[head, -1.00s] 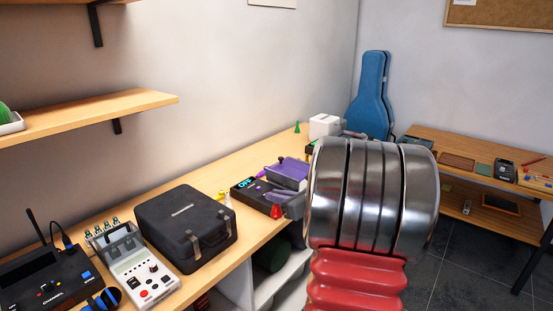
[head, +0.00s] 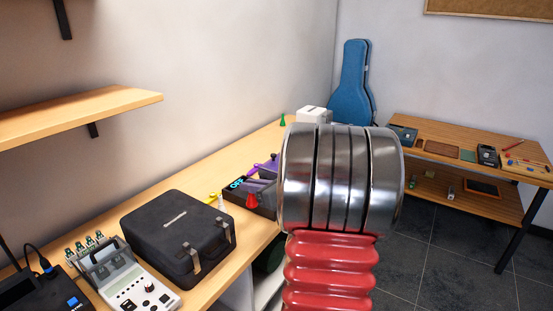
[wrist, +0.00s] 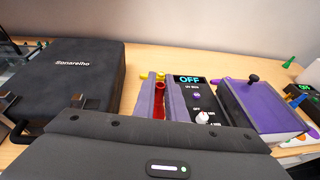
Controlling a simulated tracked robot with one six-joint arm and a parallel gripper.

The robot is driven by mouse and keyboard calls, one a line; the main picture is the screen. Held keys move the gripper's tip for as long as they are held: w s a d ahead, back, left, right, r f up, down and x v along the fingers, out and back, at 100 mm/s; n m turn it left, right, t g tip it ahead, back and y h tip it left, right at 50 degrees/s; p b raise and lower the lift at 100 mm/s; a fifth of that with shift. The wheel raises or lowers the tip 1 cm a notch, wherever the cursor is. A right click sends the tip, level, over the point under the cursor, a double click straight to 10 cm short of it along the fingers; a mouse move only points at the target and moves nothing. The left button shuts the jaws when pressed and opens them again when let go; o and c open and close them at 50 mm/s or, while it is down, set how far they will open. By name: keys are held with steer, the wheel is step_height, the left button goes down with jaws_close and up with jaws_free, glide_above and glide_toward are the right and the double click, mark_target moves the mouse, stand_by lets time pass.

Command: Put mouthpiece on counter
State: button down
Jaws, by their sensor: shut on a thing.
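A red mouthpiece-like piece (wrist: 160,95) sits between the two purple-grey fingers of my gripper (wrist: 161,103) in the wrist view. The fingers are shut on it. In the head view the red piece (head: 252,201) hangs near the front edge of the wooden counter (head: 200,276), right of the black case. Whether it touches the counter cannot be told. My arm hides most of my gripper in the head view.
A black case (head: 180,236) stands left of the red piece. Small yellow (head: 213,197) and white (head: 221,202) pieces lie close by. A black box with an OFF display (wrist: 197,95) and a purple box (wrist: 262,108) stand behind and to the right.

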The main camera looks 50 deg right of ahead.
mark_target(256, 202)
steer(key=shift+s+d+f, duration=0.1)
steer(key=shift+s+f, duration=0.05)
steer(key=shift+f, duration=2.95)
steer(key=shift+f, duration=1.9)
steer(key=c, duration=1.8)
jaws_free()
steer(key=shift+s, duration=0.15)
